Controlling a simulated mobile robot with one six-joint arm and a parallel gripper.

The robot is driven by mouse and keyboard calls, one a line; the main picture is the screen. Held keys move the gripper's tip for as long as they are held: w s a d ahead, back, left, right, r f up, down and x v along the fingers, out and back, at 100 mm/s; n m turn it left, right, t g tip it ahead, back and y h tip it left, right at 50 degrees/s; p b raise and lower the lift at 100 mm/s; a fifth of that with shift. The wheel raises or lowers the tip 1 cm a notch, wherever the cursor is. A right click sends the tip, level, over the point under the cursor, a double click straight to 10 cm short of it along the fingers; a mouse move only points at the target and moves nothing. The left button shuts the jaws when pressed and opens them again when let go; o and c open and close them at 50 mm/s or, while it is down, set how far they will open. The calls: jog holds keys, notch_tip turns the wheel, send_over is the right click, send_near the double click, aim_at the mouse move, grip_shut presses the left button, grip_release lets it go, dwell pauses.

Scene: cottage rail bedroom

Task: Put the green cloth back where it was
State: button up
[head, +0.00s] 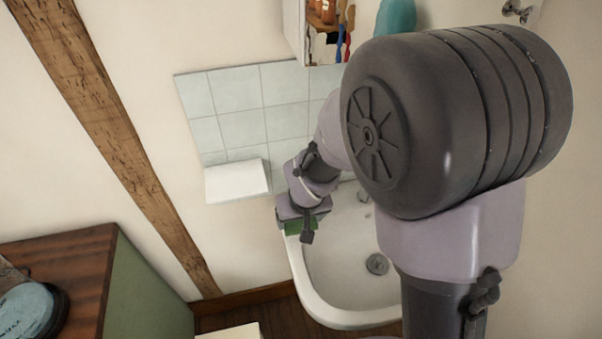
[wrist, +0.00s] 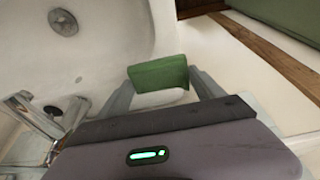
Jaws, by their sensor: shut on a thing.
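The green cloth (wrist: 160,74) is between the fingers of my gripper (wrist: 165,85) in the wrist view. My gripper is shut on it. In the head view the green cloth (head: 298,228) shows just under my gripper (head: 300,222), over the left rim of the white sink (head: 342,312). A white patch shows beside the cloth between the fingers; I cannot tell what it is. I cannot tell whether the cloth touches the sink rim.
A white box-like ledge (head: 237,181) is on the tiled wall (head: 235,110) left of the sink. The tap (wrist: 42,122) stands at the sink's back. A cabinet with a mirror (head: 325,45) hangs above. A green-sided wooden cabinet (head: 145,295) stands at lower left.

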jog(key=w, duration=0.5)
jog(key=w+d+b, duration=0.1)
jog(key=w, duration=0.1)
jog(key=shift+w+f, duration=0.15)
jog(key=shift+f, duration=0.25)
jog(key=shift+s+b+x, duration=0.2)
jog(key=shift+b+x, duration=0.4)
jog(key=shift+x, duration=0.35)
jog(key=shift+s+b+x, duration=0.2)
jog(key=shift+b+x, duration=0.35)
jog(key=shift+x, duration=0.35)
jog(key=o, duration=1.5)
jog(key=shift+d+f, duration=0.1)
jog(key=shift+d, duration=0.05)
